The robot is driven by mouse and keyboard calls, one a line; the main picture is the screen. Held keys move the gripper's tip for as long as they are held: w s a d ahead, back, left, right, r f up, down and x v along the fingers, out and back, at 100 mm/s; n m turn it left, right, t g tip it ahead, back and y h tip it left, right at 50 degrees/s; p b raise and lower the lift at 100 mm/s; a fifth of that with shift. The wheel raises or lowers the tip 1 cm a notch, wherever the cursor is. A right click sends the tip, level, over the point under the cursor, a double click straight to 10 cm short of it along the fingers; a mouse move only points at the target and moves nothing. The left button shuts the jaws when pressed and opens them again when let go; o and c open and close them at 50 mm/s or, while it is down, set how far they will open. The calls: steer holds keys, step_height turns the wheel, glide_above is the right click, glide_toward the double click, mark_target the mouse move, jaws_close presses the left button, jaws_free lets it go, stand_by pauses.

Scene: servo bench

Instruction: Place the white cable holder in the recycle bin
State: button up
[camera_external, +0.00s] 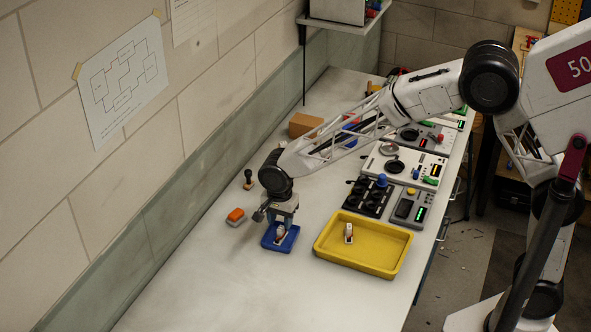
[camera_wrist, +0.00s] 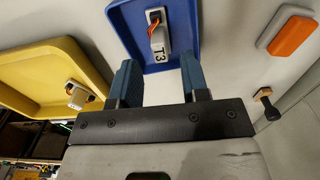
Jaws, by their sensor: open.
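My gripper (camera_external: 283,222) is open and points down over a small blue tray (camera_external: 269,241). In the wrist view, its blue fingers (camera_wrist: 160,62) are spread over the near edge of the blue tray (camera_wrist: 183,18). A small white part marked T3 (camera_wrist: 159,42), with orange-brown wires at its top, lies in this tray, ahead of and between the fingers; whether they touch it cannot be told. A similar small white part (camera_external: 348,232) is in the larger yellow tray (camera_external: 375,262); it also shows in the wrist view (camera_wrist: 78,95). No label names either tray as the recycle bin.
An orange-and-white block (camera_external: 236,216) and a dark-knobbed peg (camera_external: 248,179) stand left of my gripper. Control panels (camera_external: 408,205), a black knob panel (camera_external: 368,196) and a cardboard box (camera_external: 305,125) are farther back. The bench front (camera_external: 235,295) is clear.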

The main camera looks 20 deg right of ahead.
mark_target(282, 228)
step_height(282, 228, up, 8)
stand_by(0.4)
stand_by(0.8)
steer(key=d+r+n, duration=0.1)
steer(key=d+r, duration=0.3)
steer(key=d, duration=0.7)
steer(key=d+r+n+t, duration=0.15)
steer(key=d+r, duration=0.25)
steer(key=d, duration=0.7)
steer(key=d+r+n+g, duration=0.1)
steer(key=d+r, duration=0.3)
steer(key=d, duration=0.7)
steer(key=s+d+n+t, duration=0.1)
steer(key=s+d+n, duration=0.1)
steer(key=s+d, duration=0.8)
steer(key=s+d+f+n+t, duration=0.1)
steer(key=s+d+n, duration=0.2)
steer(key=s+d, duration=0.7)
steer(key=d, duration=0.5)
steer(key=shift+s+d, duration=0.2)
steer(key=shift+s, duration=0.2)
